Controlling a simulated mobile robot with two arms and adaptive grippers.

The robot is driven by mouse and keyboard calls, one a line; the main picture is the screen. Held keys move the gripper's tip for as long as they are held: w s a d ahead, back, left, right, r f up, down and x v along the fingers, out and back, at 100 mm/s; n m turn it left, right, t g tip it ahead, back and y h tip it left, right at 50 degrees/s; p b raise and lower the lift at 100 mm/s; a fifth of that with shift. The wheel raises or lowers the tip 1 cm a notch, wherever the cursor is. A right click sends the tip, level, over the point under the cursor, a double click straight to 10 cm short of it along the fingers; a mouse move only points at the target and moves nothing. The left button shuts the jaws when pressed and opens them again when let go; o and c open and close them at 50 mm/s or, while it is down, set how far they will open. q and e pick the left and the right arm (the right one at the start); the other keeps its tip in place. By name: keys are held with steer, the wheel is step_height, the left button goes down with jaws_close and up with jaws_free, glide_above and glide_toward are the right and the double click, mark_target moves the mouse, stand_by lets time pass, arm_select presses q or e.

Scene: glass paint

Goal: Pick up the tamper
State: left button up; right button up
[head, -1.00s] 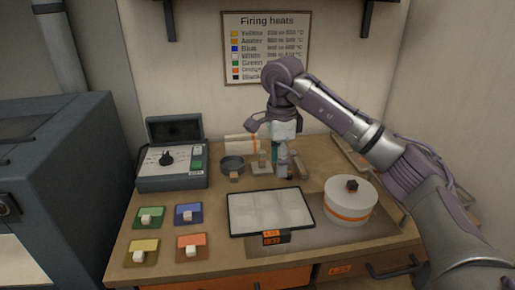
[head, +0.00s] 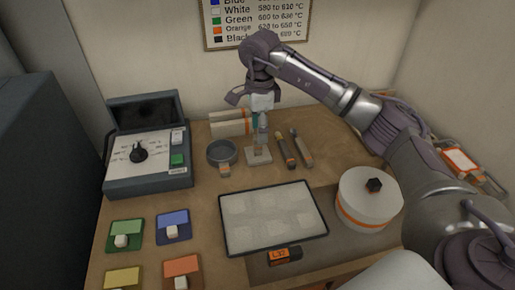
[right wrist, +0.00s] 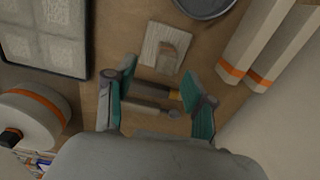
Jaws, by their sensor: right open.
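My right gripper (head: 262,133) hangs over the bench near the handle, fingers pointing down. In the right wrist view my right gripper (right wrist: 160,82) is open and empty, its teal fingers apart. My left gripper is out of view.
A dark-rimmed tray (head: 228,247) with pale squares is in front. A round white pot (head: 365,205) stands right. A grey dish (head: 222,153) sits left of the tamper, white-orange bars (head: 230,122) behind. A control box (head: 148,155) and coloured pads (head: 173,226) are left.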

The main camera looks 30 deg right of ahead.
mark_target(258, 146)
steer(key=shift+f, duration=0.6)
steer(key=shift+w+f, duration=0.2)
steer(key=shift+f, duration=0.3)
steer(key=f+p, duration=0.1)
steer(key=f, duration=0.3)
steer(key=shift+w+a+f+p, duration=0.1)
steer(key=shift+w+f+p, duration=0.1)
steer(key=shift+f+p, duration=0.2)
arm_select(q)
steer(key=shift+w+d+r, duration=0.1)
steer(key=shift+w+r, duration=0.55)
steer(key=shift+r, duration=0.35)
arm_select(e)
steer(key=shift+c, duration=0.8)
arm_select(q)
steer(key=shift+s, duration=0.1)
arm_select(e)
jaws_close()
